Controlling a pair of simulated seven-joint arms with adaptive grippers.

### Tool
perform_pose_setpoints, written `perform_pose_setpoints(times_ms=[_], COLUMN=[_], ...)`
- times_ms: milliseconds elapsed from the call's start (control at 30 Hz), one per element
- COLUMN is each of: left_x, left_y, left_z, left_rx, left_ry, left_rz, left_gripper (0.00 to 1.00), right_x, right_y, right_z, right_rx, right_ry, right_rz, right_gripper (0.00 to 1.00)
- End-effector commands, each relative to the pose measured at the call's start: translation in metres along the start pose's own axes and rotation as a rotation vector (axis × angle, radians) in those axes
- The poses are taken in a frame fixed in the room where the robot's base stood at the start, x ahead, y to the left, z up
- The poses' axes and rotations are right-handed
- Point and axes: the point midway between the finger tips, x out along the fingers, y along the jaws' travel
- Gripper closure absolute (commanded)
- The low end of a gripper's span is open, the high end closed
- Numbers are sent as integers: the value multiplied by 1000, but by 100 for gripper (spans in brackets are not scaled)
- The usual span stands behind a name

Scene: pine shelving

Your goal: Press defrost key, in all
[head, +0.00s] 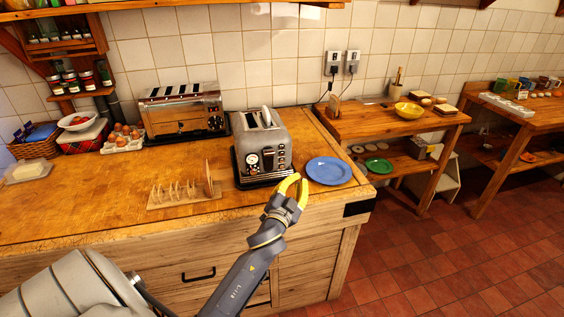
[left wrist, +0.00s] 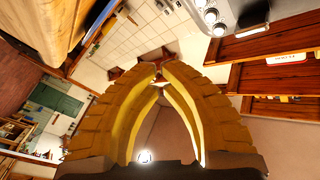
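A grey two-slot toaster (head: 262,138) stands near the counter's front edge in the head view. Its front has a round dial and a column of small keys (head: 282,158); the key labels are too small to read, so I cannot tell which is defrost. My left gripper (head: 297,181), with yellow fingers, is in front of the toaster, right of its keys and apart from them. In the left wrist view the fingertips (left wrist: 159,74) meet, with nothing held between them. Knobs of an appliance (left wrist: 213,18) show at the top there. My right gripper is not in view.
A blue plate (head: 328,171) lies close right of the gripper. A toast rack (head: 182,192) stands left of the toaster. A larger steel toaster (head: 184,111) and an egg carton (head: 124,138) are behind. The wooden counter (head: 110,200) has bare room at front left.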

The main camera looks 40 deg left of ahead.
Motion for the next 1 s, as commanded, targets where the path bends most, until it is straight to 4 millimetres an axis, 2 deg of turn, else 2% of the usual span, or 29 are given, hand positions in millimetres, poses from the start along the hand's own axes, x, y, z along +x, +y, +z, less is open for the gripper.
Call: perform_pose_setpoints(times_ms=[367,1000], left_x=[8,61], left_y=[-4,-32], left_z=[4,33], left_rx=[0,1], left_ry=[0,-1], left_rz=[0,1], left_gripper=[100,100], right_x=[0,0], right_y=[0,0], right_z=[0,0], right_rx=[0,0], right_ry=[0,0], right_rz=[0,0], right_gripper=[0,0])
